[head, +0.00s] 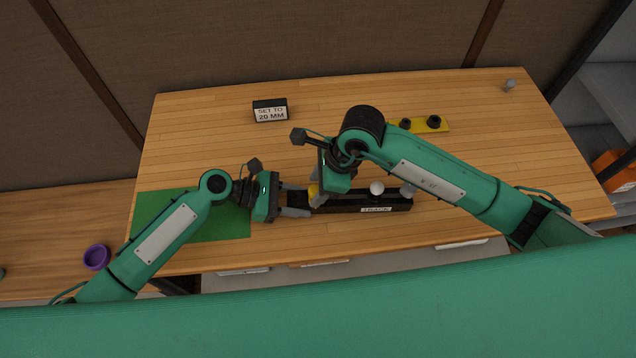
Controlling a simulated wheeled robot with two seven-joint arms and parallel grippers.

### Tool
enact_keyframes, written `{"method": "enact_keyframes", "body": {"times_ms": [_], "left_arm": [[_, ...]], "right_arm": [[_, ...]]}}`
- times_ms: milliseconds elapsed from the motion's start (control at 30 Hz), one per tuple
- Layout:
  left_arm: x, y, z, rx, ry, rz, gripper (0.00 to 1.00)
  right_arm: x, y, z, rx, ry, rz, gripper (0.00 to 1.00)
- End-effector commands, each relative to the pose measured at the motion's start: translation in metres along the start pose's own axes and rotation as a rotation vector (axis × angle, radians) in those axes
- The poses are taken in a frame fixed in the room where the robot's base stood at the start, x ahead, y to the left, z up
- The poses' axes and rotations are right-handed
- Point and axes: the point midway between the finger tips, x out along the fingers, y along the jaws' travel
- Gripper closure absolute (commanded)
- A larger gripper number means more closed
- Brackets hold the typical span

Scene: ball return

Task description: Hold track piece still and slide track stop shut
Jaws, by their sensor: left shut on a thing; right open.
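The black track piece (345,204) with a "TRACK" label lies across the front middle of the table. A white ball (377,188) sits on the track, right of its middle. A small yellow part (313,190), which looks like the track stop, shows near the track's left end, partly hidden by my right gripper. My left gripper (298,201) is shut on the left end of the track. My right gripper (318,197) is open, over the track at the yellow part; its arm hides some of the area. I cannot tell whether its fingers touch the yellow part.
A "SET TO 20 MM" sign (270,111) stands at the back. A yellow strip with black knobs (431,124) lies back right, partly behind my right arm. A green mat (232,225) lies at left, a purple ring (97,257) beyond it.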

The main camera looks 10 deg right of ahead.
Motion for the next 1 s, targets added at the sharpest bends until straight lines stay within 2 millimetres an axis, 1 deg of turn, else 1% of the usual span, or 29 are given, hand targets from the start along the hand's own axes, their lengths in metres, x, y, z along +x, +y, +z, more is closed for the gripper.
{"method": "enact_keyframes", "body": {"times_ms": [167,200,367,400,433,567,667,900,1000], "left_arm": [[0.0,0.0,0.0,0.0,0.0,0.001,0.87],[0.0,0.0,0.0,0.0,0.0,0.001,0.87],[0.0,0.0,0.0,0.0,0.0,0.001,0.87],[0.0,0.0,0.0,0.0,0.001,0.001,0.87],[0.0,0.0,0.0,0.0,0.0,0.001,0.87],[0.0,0.0,0.0,0.0,0.001,0.001,0.87],[0.0,0.0,0.0,0.0,0.0,0.001,0.87],[0.0,0.0,0.0,0.0,0.001,0.001,0.87],[0.0,0.0,0.0,0.0,0.001,0.0,0.87]], "right_arm": [[0.0,0.0,0.0,0.0,0.0,0.0,0.51],[0.0,0.0,0.0,0.0,0.0,0.0,0.59],[0.0,0.0,0.0,0.0,0.0,0.0,0.91],[0.0,0.0,0.0,0.0,0.0,0.0,0.99],[0.0,0.0,0.0,0.0,0.0,0.0,1.0],[-0.001,0.0,-0.001,0.0,0.0,0.0,1.0],[-0.003,-0.001,-0.007,0.001,0.002,-0.001,1.0],[-0.016,-0.001,-0.041,0.003,0.004,-0.002,1.0],[-0.021,0.0,-0.051,0.001,0.003,0.0,1.0]]}}
